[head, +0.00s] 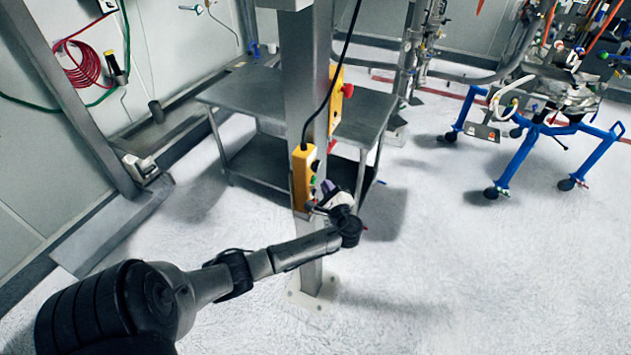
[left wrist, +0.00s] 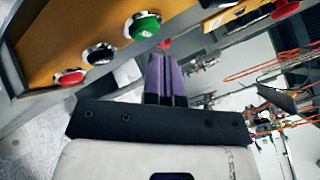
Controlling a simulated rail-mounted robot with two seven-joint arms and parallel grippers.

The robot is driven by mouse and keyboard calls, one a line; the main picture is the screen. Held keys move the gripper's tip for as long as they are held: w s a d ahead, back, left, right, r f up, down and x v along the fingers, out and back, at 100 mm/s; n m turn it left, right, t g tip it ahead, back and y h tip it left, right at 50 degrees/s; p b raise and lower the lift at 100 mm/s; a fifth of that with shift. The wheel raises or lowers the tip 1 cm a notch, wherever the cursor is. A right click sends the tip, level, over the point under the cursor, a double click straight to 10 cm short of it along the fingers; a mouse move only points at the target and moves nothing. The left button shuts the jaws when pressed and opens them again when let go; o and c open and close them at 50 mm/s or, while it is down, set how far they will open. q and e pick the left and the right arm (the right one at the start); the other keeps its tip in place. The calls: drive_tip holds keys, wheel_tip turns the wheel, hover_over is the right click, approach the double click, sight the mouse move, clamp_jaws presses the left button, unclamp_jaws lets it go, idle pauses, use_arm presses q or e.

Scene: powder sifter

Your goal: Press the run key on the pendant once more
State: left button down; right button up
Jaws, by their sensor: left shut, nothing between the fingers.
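The pendant (head: 303,178) is a yellow box on a grey metal post, with a cable from its top. In the left wrist view its face (left wrist: 85,25) fills the upper left, with a green button (left wrist: 143,25), a black one (left wrist: 100,53) and a red one (left wrist: 70,77). My left gripper (head: 327,188) is at the lower part of the pendant's face, in front of it. Its purple fingers (left wrist: 165,72) are shut and empty. In the left wrist view their tips lie just below and right of the green button; I cannot tell whether they touch anything. My right gripper is not in view.
A second yellow box (head: 336,98) with a red mushroom knob (head: 347,90) sits higher on the post. A grey steel table (head: 240,95) stands behind the post. A blue wheeled frame (head: 512,160) stands at the right. The floor at the lower right is clear.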

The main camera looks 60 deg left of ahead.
use_arm(q)
drive_tip(key=shift+s+a, duration=0.15)
drive_tip(key=shift+a, duration=0.05)
idle(0.6)
drive_tip(key=shift+s+a, duration=0.1)
drive_tip(key=shift+a, duration=0.05)
